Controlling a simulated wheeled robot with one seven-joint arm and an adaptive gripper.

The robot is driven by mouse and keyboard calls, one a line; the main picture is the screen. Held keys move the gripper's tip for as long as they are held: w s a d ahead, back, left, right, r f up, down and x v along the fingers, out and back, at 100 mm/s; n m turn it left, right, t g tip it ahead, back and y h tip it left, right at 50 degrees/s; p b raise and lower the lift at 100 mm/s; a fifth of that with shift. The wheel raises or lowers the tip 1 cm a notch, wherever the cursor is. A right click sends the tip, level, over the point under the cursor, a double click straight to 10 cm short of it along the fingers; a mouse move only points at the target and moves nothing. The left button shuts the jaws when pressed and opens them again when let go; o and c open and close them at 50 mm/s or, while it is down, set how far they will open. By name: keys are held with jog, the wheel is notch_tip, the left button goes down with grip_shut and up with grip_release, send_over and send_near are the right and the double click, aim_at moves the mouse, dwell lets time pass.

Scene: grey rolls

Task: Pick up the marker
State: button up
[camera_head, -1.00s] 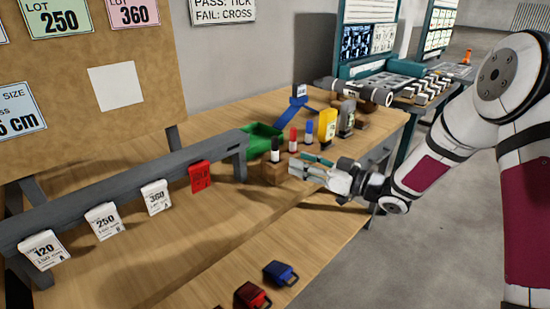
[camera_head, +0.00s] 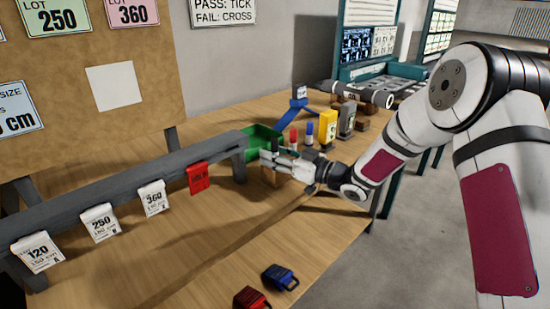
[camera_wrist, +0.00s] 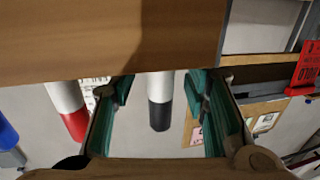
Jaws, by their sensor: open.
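Three markers stand upright in a wooden block (camera_head: 268,177) on the workbench. The black-capped marker (camera_wrist: 160,101) shows between the two fingers of my gripper (camera_wrist: 164,100) in the wrist view, with a gap on each side. The red-capped marker (camera_wrist: 67,108) and the blue-capped marker (camera_wrist: 7,133) are outside the fingers, to the left. In the head view my gripper (camera_head: 270,158) is open at the block and partly hides the black-capped marker. The red-capped marker (camera_head: 293,139) and blue-capped marker (camera_head: 309,132) stand just behind it.
A green tray (camera_head: 258,137) sits behind the block. A grey rail (camera_head: 120,192) with hanging tags runs to the left. Yellow (camera_head: 327,128) and grey (camera_head: 346,120) items stand to the right. Blue (camera_head: 280,276) and red (camera_head: 251,297) items lie in front. The middle bench top is clear.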

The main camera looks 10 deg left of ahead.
aim_at(275, 138)
grip_shut()
jog(key=shift+r, duration=0.1)
notch_tip(275, 138, up, 10)
jog(key=shift+f+p, duration=0.1)
jog(key=shift+p, duration=0.8)
jog(key=c, duration=0.6)
grip_release()
jog(key=shift+c, duration=0.2)
grip_shut()
notch_tip(275, 138, up, 7)
jog(key=p, duration=0.4)
